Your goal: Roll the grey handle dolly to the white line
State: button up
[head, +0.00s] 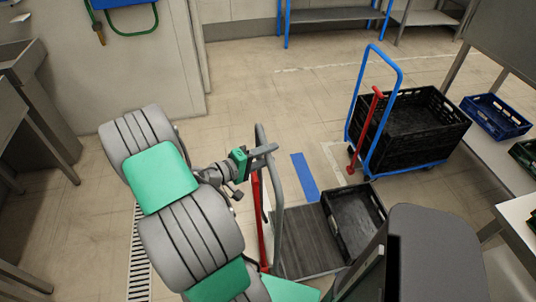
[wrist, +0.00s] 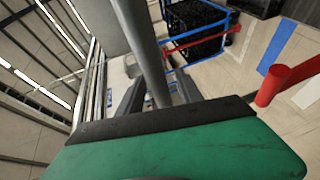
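The grey handle dolly has a dark ribbed platform (head: 303,240) and a tall grey tube handle (head: 276,200), with a black crate (head: 338,236) on its right part. My gripper (head: 268,156) is at the upper part of the handle. In the wrist view the grey handle tube (wrist: 146,45) passes between the two fingers (wrist: 157,95), with some gap showing, so the gripper looks open around it. A white line (head: 333,160) lies on the floor beyond the dolly, right of a blue floor strip (head: 305,177). A fainter pale line (head: 320,66) runs farther back.
A blue-handled dolly (head: 398,172) with a large black crate (head: 432,112) stands to the upper right, by the white line. A red lever (head: 262,225) stands beside the grey handle. The floor behind the blue strip is clear.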

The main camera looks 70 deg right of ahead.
jog(key=v, duration=0.8)
jog(key=shift+b, duration=0.35)
jog(key=shift+d, duration=0.1)
